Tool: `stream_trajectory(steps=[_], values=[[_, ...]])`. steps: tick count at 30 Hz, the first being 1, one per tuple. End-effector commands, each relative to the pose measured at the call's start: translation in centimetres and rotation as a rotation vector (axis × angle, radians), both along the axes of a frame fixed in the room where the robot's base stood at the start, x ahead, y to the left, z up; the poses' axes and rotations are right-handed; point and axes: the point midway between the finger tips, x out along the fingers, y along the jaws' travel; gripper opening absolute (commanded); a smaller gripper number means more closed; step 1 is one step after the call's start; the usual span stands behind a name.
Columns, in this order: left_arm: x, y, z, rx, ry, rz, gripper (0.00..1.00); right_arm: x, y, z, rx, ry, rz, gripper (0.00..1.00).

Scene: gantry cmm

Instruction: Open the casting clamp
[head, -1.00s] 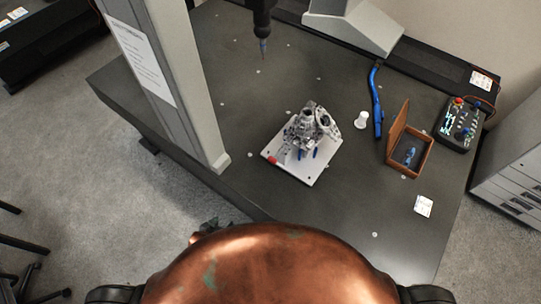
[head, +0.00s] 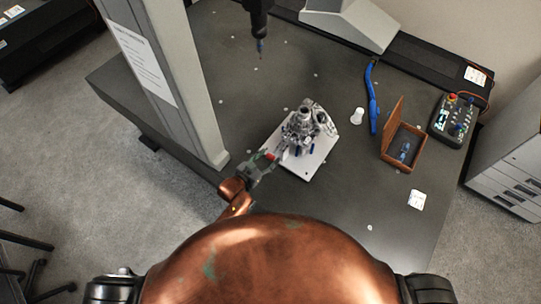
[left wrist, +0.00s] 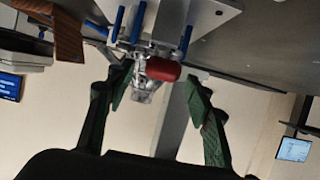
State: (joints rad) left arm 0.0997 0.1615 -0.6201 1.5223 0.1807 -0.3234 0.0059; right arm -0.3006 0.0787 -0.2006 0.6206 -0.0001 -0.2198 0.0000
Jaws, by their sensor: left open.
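A metal casting (head: 303,122) stands on a white fixture plate (head: 318,165) on the dark table. The clamp's red handle (head: 270,156) is at the plate's left corner; it shows large in the left wrist view (left wrist: 163,69), with metal clamp parts around it. My left gripper (head: 264,165) reaches in from the lower left, close to the red handle. In the left wrist view its open green-padded fingers (left wrist: 160,95) stand on either side of the handle, with gaps visible. I cannot tell how far the handle is between them. My right gripper is not in view.
A probe (head: 260,45) hangs above the table behind the casting. A grey column (head: 190,100) stands left of the plate. A white cup-like piece (head: 357,116), a blue tool (head: 372,100), an open wooden box (head: 403,150) and a control box (head: 453,120) lie to the right.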

Motion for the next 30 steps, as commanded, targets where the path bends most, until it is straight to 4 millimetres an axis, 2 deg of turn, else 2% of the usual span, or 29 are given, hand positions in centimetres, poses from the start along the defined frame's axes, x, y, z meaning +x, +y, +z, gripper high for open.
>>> stream_trajectory(steps=[6, 15, 30], values=[[1.5, -1.0, -0.8, 0.002, -0.001, 0.0, 0.48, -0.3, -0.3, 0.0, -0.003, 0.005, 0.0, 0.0], [1.7, -1.1, -0.9, 0.002, 0.0, 0.001, 0.48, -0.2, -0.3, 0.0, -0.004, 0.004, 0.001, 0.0], [1.6, -1.1, -0.9, 0.002, 0.0, 0.001, 0.14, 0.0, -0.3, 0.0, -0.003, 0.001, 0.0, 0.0]])
